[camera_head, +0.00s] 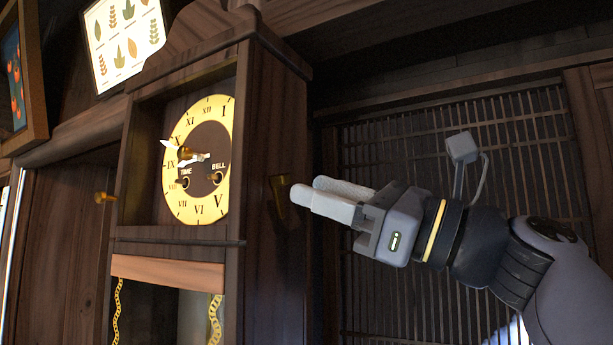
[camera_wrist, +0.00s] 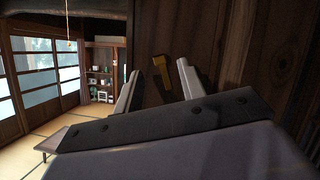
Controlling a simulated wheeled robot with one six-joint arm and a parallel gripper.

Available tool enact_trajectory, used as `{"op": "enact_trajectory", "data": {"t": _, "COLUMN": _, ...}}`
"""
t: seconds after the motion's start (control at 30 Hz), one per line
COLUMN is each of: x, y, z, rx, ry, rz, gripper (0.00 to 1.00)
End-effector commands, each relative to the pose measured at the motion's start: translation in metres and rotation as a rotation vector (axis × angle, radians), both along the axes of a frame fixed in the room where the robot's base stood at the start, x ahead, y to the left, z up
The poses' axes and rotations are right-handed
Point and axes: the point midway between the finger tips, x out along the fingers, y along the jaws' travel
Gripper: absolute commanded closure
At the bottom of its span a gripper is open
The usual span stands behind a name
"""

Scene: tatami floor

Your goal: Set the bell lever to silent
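A tall dark wooden clock (camera_head: 181,248) stands left of centre in the head view. Its round yellow dial (camera_head: 203,113) has two winding holes marked TIME and BELL. A brass lever (camera_head: 279,196) sticks out of the clock's right side. In the wrist view a brass piece (camera_wrist: 160,67), apparently this lever, stands out from the dark wood between my two fingers. My gripper (camera_head: 308,189) is at the clock's right side, its fingertips close to the lever. The fingers are apart, and I see no contact with the lever. No silent marking is readable.
A slatted wooden screen (camera_head: 450,210) stands behind my arm. The wrist view shows open tatami floor, a low table (camera_wrist: 62,138) and shelves (camera_wrist: 103,72) to the left.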

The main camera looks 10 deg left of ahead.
Motion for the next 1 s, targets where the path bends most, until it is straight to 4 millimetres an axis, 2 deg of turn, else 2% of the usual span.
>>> {"op": "enact_trajectory", "data": {"t": 0.1, "x": 0.003, "y": 0.014, "z": 0.007, "rx": 0.0, "ry": 0.001, "rz": 0.005, "gripper": 0.62}}
{"op": "enact_trajectory", "data": {"t": 0.3, "x": 0.007, "y": 0.029, "z": 0.012, "rx": 0.0, "ry": 0.001, "rz": 0.001, "gripper": 0.62}}
{"op": "enact_trajectory", "data": {"t": 0.7, "x": 0.008, "y": 0.033, "z": 0.012, "rx": -0.001, "ry": 0.0, "rz": 0.0, "gripper": 0.62}}
{"op": "enact_trajectory", "data": {"t": 1.0, "x": 0.008, "y": 0.033, "z": 0.012, "rx": 0.0, "ry": 0.001, "rz": -0.001, "gripper": 0.86}}
